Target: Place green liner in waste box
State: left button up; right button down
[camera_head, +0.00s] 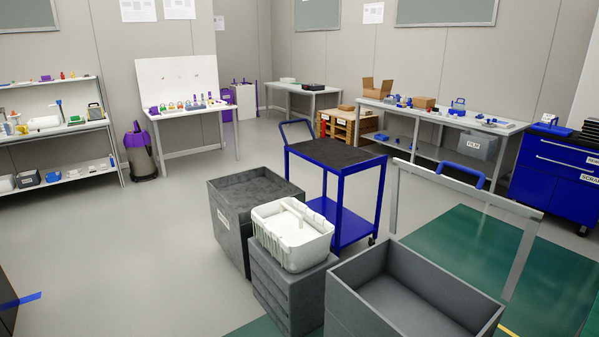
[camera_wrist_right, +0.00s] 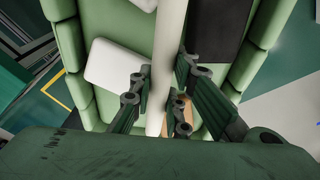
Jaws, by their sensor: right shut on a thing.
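In the right wrist view, a green liner (camera_wrist_right: 75,60) with ribbed side walls lies below my right gripper (camera_wrist_right: 165,75). The gripper's dark fingers are shut on the liner's pale handle bar (camera_wrist_right: 170,30), one on each side. A white block, a dark piece and a small orange-brown piece show inside the liner. Neither gripper nor this liner shows in the head view. There, an empty open grey box (camera_head: 410,290) stands at bottom right, and a grey labelled bin (camera_head: 228,218) stands left of centre. I cannot tell which is the waste box.
A pale liner with a handle (camera_head: 292,250) sits on stacked grey crates (camera_head: 285,292) between the two boxes. A blue cart (camera_head: 340,190) stands behind. Worktables line the walls; a blue drawer cabinet (camera_head: 555,180) is at right. Floor at left is clear.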

aim_at(242, 200)
jog(key=i+j+u, duration=0.7)
jog(key=i+u, duration=0.35)
jog(key=i+j+u, duration=0.15)
jog(key=i+u, duration=0.2)
jog(key=i, duration=0.9)
jog(key=i+z, duration=0.2)
jog(key=i, duration=0.25)
jog(key=i+j+z, duration=0.2)
jog(key=i, duration=0.25)
jog(key=i+j+z, duration=0.2)
jog(key=i, duration=0.2)
jog(key=i+j+z, duration=0.2)
jog(key=i+z, duration=0.2)
jog(key=i+j+z, duration=0.65)
jog(key=z, duration=0.2)
jog(key=j, duration=0.1)
